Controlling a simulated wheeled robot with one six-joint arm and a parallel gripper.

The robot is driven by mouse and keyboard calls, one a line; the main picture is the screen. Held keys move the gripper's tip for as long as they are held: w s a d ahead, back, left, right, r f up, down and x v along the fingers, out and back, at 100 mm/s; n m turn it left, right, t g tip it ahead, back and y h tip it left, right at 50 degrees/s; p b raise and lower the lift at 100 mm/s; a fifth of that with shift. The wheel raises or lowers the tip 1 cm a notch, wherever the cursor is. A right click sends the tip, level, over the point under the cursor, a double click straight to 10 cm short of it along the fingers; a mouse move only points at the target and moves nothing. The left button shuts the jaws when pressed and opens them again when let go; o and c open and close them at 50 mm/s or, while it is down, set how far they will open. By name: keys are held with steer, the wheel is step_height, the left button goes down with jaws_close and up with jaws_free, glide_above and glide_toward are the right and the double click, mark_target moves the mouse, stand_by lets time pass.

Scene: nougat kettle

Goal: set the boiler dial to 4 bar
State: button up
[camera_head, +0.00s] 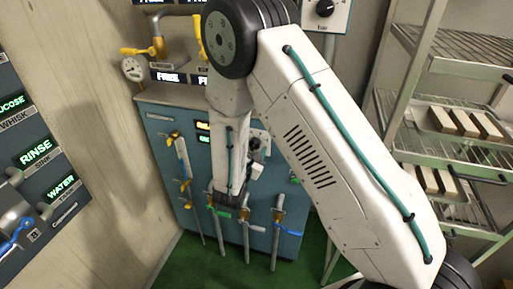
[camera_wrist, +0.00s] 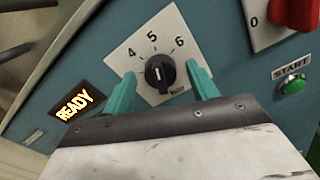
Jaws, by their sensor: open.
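The dial (camera_wrist: 160,72) is a black round knob with a white pointer line on a white plate (camera_wrist: 122,58), seen in the wrist view. The numbers 4, 5 and 6 arc around its upper side. The line looks close to upright, and I cannot tell exactly which mark it meets. My gripper (camera_wrist: 163,88) is open, with one teal finger on each side of the knob in the picture. I cannot tell whether they touch it. In the head view, a dark knob on a pale plate (camera_head: 258,143) shows beside my arm; the fingertips cannot be made out there.
A lit READY sign (camera_wrist: 75,104) is left of the dial. A red switch (camera_wrist: 293,12) and a green START button (camera_wrist: 293,85) are to its right. Pipes with a blue valve handle (camera_head: 282,229) stand below the panel. A metal rack (camera_head: 455,98) with blocks is at right.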

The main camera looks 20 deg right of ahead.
steer(key=c, duration=1)
steer(key=shift+o, duration=0.5)
steer(key=shift+d, duration=0.6)
steer(key=shift+a, duration=0.3)
steer(key=shift+c, duration=0.4)
steer(key=shift+s+f, duration=0.1)
steer(key=shift+a, duration=0.2)
